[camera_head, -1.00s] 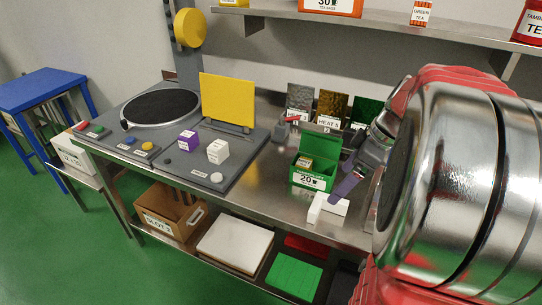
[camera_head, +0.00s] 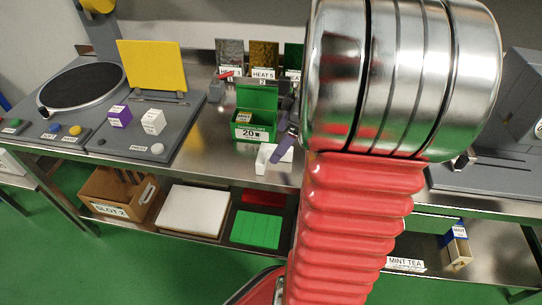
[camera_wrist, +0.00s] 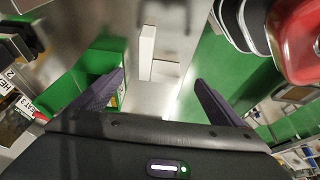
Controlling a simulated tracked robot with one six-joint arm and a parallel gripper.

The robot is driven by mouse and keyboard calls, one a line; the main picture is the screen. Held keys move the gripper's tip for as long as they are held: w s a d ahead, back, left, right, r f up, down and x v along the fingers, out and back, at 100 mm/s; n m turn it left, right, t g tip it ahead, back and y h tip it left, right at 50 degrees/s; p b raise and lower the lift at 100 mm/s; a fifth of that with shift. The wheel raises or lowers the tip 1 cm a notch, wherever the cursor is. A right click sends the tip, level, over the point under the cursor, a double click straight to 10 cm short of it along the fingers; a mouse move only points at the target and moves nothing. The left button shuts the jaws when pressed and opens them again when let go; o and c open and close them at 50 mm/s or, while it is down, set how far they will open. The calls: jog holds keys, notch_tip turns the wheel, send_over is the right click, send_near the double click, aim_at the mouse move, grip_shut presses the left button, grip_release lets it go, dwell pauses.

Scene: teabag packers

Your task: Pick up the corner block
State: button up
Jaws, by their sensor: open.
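The white L-shaped corner block (camera_head: 263,159) lies on the steel bench near its front edge, in front of the green tea box (camera_head: 249,131). In the head view a purple finger of my gripper (camera_head: 283,143) partly covers the block. In the wrist view the corner block (camera_wrist: 147,50) shows a long upright arm and a short arm to the right. It is ahead of the gap between the purple fingers of my gripper (camera_wrist: 160,78). The fingers are apart with nothing between them. Whether a finger touches the block I cannot tell.
The green tea box (camera_wrist: 100,62) stands close beside the left finger in the wrist view. Several sample stands (camera_head: 263,59) are behind it. A grey panel with purple and white cubes (camera_head: 153,121) is left. A lower shelf holds a cardboard bin (camera_head: 117,194).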

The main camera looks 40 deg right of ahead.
aim_at(267, 159)
jog(key=shift+x, duration=1.35)
jog(key=shift+x, duration=2.65)
jog(key=shift+a, duration=0.1)
jog(key=shift+r, duration=0.1)
jog(key=shift+c, duration=0.2)
jog(key=c, duration=1.2)
